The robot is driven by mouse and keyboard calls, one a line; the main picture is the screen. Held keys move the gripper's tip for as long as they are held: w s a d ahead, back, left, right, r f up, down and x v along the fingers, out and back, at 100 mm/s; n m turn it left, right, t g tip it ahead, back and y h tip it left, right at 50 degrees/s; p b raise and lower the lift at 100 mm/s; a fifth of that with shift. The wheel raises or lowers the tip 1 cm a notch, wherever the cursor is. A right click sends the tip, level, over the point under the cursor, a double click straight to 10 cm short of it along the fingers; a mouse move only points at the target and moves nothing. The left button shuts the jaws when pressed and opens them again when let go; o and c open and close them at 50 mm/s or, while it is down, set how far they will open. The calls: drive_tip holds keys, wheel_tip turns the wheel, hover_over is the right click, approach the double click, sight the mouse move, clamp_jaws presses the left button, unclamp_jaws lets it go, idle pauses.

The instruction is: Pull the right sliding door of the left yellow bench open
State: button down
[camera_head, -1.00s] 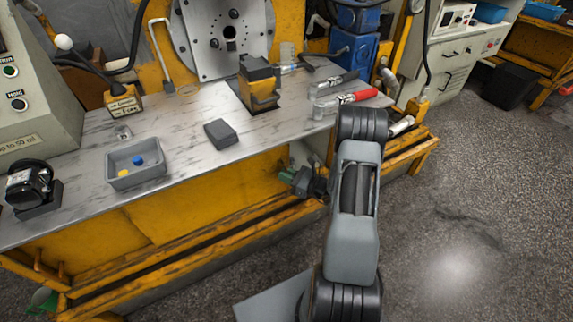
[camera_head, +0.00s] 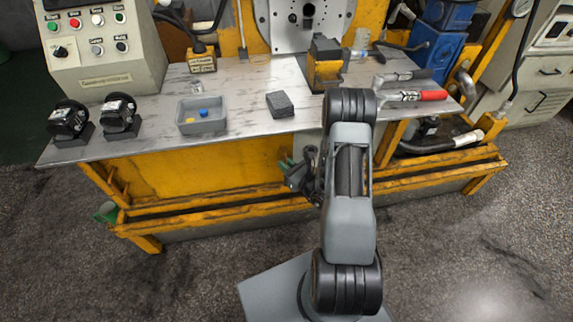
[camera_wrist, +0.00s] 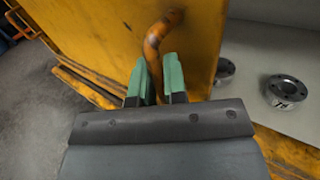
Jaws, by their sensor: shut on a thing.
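The left yellow bench (camera_head: 150,215) stands in front of me with a grey metal top. Its yellow sliding door (camera_head: 225,170) shows below the top, left of my arm. My gripper (camera_head: 287,165) is at the door's right end, partly behind my arm in the head view. In the wrist view, my gripper's green fingertips (camera_wrist: 159,85) are close together on the worn orange handle (camera_wrist: 158,35) of the yellow door (camera_wrist: 105,35). To the door's right, an open grey interior (camera_wrist: 265,60) shows.
Two round metal parts, one of them a flange (camera_wrist: 286,90), lie inside the bench. On the top stand a grey tray (camera_head: 202,126), a dark block (camera_head: 280,104) and two black motors, one at the left (camera_head: 70,122). Bare floor (camera_head: 70,270) lies in front.

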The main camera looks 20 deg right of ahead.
drive_tip(key=c, duration=1.2)
unclamp_jaws()
drive_tip(key=shift+s, duration=0.1)
drive_tip(key=p+v, duration=0.2)
drive_tip(key=v, duration=1.1)
drive_tip(key=shift+s+d, duration=0.15)
drive_tip(key=shift+s, duration=0.15)
drive_tip(key=s+a+r+n+g+y+p, duration=0.1)
drive_tip(key=a+r+n+g+y+p, duration=0.1)
drive_tip(key=a+r+n+g+p, duration=0.45)
drive_tip(key=s+a+r+n+g+y+p, duration=0.1)
drive_tip(key=a+r+n+g+y+p, duration=0.2)
drive_tip(key=r+n, duration=0.5)
drive_tip(key=s+a+r+n+g+y+p, duration=0.15)
drive_tip(key=a+r+n+g+p, duration=0.35)
drive_tip(key=r, duration=0.6)
drive_tip(key=r+n+h+p, duration=0.4)
drive_tip(key=r, duration=0.4)
drive_tip(key=d+r+n+h+p, duration=0.1)
drive_tip(key=r+n+h+p, duration=0.3)
drive_tip(key=r, duration=0.4)
drive_tip(key=d+r+n+t+h+p, duration=0.1)
drive_tip(key=r+n+h+p, duration=0.3)
drive_tip(key=r, duration=0.4)
drive_tip(key=shift+s+d+r+n+h+p, duration=0.25)
drive_tip(key=shift+s+n+h+p, duration=0.15)
drive_tip(key=shift+p, duration=0.25)
